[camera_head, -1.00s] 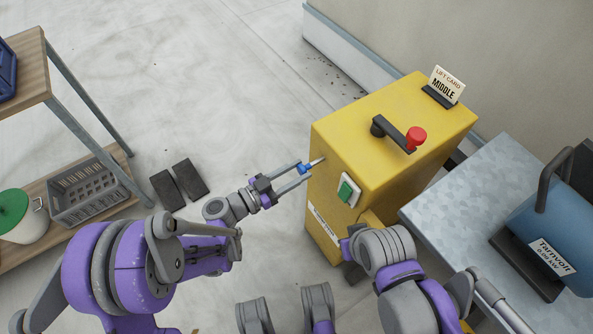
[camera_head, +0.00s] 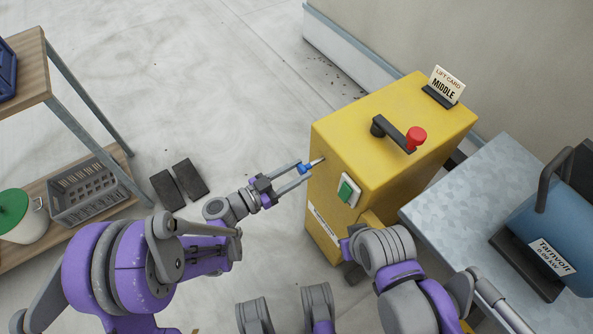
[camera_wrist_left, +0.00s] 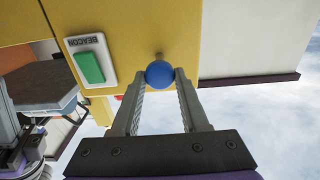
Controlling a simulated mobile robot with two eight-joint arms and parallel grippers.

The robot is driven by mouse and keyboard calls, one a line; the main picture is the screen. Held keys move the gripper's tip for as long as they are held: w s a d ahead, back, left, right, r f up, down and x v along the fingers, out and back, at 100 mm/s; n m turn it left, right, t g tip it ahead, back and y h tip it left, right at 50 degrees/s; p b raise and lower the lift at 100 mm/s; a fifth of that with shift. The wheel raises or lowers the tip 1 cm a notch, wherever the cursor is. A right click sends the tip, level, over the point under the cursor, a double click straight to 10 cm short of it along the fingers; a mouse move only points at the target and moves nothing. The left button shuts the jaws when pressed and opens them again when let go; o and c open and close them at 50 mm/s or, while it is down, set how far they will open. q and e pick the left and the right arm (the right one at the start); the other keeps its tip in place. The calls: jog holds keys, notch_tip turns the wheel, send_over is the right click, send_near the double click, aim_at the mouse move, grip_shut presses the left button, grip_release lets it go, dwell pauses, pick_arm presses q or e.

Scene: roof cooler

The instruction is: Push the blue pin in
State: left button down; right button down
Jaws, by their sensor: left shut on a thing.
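The blue pin (camera_head: 305,168) has a round blue head and a pale metal shaft that points at the left side of the yellow cabinet (camera_head: 355,145). My left gripper (camera_head: 302,173) is shut on the blue head, just left of the cabinet. In the left wrist view the blue head (camera_wrist_left: 159,74) sits between the two fingertips (camera_wrist_left: 159,80), in front of the yellow panel. The head hides most of the shaft there, so how deep it sits cannot be told.
A green button (camera_head: 347,190) on a white plate sits right of the pin. A red-knobbed lever (camera_head: 415,138) and a "MIDDLE" card (camera_head: 446,86) are on top of the cabinet. A shelf (camera_head: 100,175) stands left, a metal table (camera_head: 455,200) right. Dark blocks (camera_head: 179,184) lie on the floor.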

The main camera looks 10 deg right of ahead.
aim_at(300, 170)
pick_arm(q)
jog(key=x, duration=0.4)
jog(key=c, duration=0.8)
grip_release()
jog(key=shift+a, duration=0.1)
jog(key=o, duration=0.4)
jog(key=shift+c, duration=0.2)
jog(key=p+v, duration=0.1)
jog(key=v, duration=0.9)
jog(key=shift+a, duration=0.35)
jog(key=shift+s, duration=0.15)
